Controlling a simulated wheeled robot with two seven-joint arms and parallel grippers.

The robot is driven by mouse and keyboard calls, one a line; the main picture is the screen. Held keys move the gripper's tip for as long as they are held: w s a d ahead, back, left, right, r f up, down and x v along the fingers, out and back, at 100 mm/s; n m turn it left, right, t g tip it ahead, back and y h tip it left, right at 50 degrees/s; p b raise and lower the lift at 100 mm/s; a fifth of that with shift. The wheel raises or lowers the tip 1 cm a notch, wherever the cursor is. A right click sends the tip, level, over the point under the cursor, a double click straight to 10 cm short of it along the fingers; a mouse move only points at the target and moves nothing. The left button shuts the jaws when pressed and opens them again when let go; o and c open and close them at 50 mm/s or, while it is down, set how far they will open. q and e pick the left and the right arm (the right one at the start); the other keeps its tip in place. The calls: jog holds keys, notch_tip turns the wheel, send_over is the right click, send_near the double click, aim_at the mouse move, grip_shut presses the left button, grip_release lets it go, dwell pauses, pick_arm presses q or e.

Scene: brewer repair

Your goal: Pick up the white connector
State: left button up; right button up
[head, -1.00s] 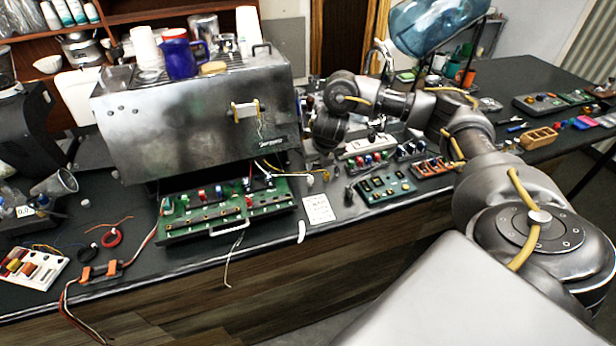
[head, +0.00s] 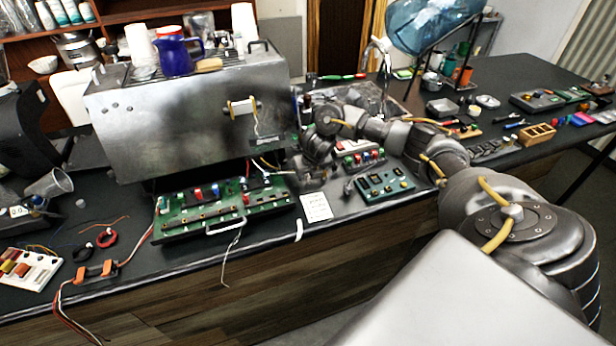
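My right gripper (head: 284,176) reaches in from the right, low in front of the machine's right lower corner, beside the green circuit board (head: 222,222). Its fingers are dark and small, and I cannot tell whether they are open or shut. Thin yellow wires (head: 266,163) come from under the steel machine (head: 190,115) and run toward the gripper. I cannot make out the white connector for certain; the gripper covers the area by the wire ends. My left gripper is not in view.
A white label card (head: 316,206) lies right of the board, and a small white piece (head: 299,229) is at the counter's front edge. A teal panel with knobs (head: 384,186) stands right of it. A blue jug (head: 178,56) stands on the machine.

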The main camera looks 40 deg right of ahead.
jog(key=shift+f, duration=0.15)
jog(key=shift+c, duration=1)
grip_shut()
